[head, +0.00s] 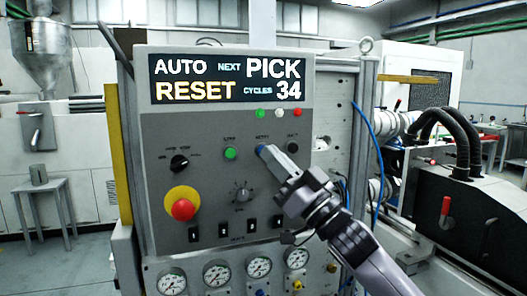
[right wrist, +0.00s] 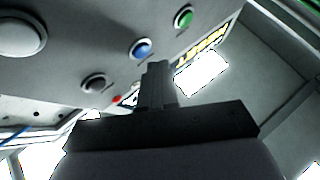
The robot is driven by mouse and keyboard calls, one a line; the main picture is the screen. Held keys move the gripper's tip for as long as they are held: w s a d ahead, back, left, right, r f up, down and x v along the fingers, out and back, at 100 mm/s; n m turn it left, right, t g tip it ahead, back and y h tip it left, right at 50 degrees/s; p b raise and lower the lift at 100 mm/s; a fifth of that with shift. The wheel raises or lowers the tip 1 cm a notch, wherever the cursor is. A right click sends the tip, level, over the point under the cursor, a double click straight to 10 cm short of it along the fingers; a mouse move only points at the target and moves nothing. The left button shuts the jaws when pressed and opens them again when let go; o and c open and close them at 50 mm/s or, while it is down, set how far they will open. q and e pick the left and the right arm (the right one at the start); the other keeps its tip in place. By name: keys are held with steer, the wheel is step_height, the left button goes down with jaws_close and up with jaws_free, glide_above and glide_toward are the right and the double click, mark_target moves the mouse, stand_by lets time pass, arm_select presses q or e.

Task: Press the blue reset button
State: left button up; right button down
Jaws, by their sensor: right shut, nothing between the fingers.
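The blue reset button (head: 260,149) is on the grey control panel (head: 215,130), in the row under the display, between a green button and a black one. My right gripper (head: 268,153) comes in from the lower right with its shut, empty fingers pointing at it. The fingertips partly cover the button in the head view. In the right wrist view the blue button (right wrist: 140,48) shows whole, just beyond the tips of the shut fingers (right wrist: 157,66). I cannot tell whether they touch. My left gripper is not in view.
The display (head: 228,79) reads AUTO, NEXT PICK, RESET, CYCLES 34. Beside the blue button are a green button (head: 230,153) and a black button (head: 291,146). A red emergency stop (head: 183,209) on yellow, a black selector (head: 179,162) and a knob (head: 241,191) sit lower.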

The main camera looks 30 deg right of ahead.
steer(key=shift+w, duration=0.15)
stand_by(0.4)
steer(key=shift+w+d, duration=0.1)
steer(key=shift+w, duration=0.2)
steer(key=shift+w+d+p, duration=0.1)
steer(key=shift+w+p, duration=0.25)
steer(key=shift+p, duration=0.05)
stand_by(0.6)
stand_by(0.3)
steer(key=shift+s, duration=0.75)
steer(key=shift+a, duration=0.2)
steer(key=s, duration=0.2)
steer(key=s+a, duration=0.1)
steer(key=s, duration=0.2)
steer(key=shift+w, duration=0.1)
stand_by(0.5)
